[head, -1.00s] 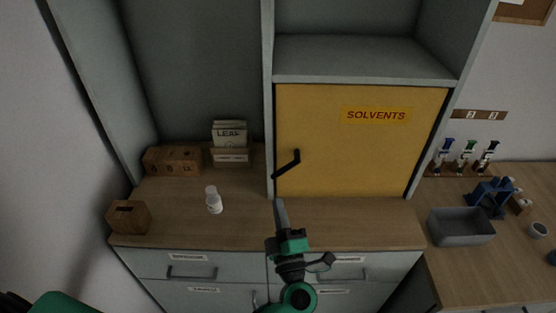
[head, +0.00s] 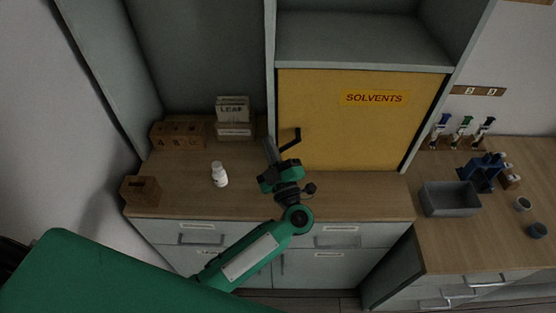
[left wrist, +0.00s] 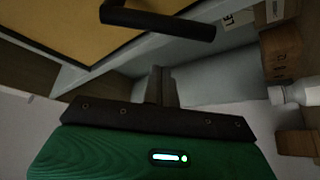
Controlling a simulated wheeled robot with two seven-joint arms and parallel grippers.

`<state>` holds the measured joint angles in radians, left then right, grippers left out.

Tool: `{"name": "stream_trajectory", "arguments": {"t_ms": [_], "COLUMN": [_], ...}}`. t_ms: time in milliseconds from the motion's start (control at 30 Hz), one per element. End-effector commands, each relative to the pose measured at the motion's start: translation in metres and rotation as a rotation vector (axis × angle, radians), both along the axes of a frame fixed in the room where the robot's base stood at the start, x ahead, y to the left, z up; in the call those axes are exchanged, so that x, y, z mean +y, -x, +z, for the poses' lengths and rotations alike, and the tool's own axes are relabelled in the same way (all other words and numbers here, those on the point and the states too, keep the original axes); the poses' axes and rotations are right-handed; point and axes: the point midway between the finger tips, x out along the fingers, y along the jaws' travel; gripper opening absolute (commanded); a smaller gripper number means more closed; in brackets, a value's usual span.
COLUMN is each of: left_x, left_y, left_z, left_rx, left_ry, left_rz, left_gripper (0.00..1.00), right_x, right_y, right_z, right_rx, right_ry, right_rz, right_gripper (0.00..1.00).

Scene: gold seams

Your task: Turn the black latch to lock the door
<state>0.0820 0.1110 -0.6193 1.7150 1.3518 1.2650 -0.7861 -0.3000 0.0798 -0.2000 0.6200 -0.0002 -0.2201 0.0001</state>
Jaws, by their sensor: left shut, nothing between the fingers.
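The black latch (head: 292,139) is on the left side of the yellow door (head: 350,125) marked SOLVENTS. The door looks closed. The latch's bar slants down to the left. In the left wrist view the latch (left wrist: 160,21) crosses the top, with the door (left wrist: 55,30) behind it. My left gripper (head: 268,145) is shut and empty, its fingers pointing up just left of the latch's lower end. In the left wrist view the closed fingers (left wrist: 161,80) lie below the latch, with a gap showing. My right gripper is out of view.
A white bottle (head: 220,175) stands on the wooden counter (head: 185,205) left of my gripper. Wooden blocks (head: 178,135) and a LEAF box (head: 233,110) are behind it. A cabinet upright (head: 271,60) borders the door's left edge. A grey bin (head: 450,198) stands at right.

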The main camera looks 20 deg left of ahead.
Motion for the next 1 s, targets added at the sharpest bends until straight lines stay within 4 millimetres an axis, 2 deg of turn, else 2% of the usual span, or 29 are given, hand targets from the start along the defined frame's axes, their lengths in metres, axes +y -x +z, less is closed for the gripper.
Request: {"name": "stream_trajectory", "arguments": {"t_ms": [100, 400, 833, 1000], "left_x": [-0.013, -0.025, -0.025, -0.016], "left_y": [-0.005, -0.012, -0.012, -0.012], "left_z": [-0.012, -0.029, -0.031, -0.032], "left_rx": [0.004, 0.002, 0.001, -0.004], "left_ry": [-0.001, 0.001, 0.003, 0.024], "left_rz": [-0.003, -0.002, -0.002, -0.002], "left_gripper": [0.0, 0.0, 0.0, 0.0], "right_x": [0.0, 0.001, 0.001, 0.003], "right_y": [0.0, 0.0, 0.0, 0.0], "right_z": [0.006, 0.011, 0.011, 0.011], "right_rx": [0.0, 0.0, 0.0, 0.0], "right_ry": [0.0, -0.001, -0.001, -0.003], "right_rz": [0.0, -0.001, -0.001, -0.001], "right_gripper": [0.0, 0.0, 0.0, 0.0]}}
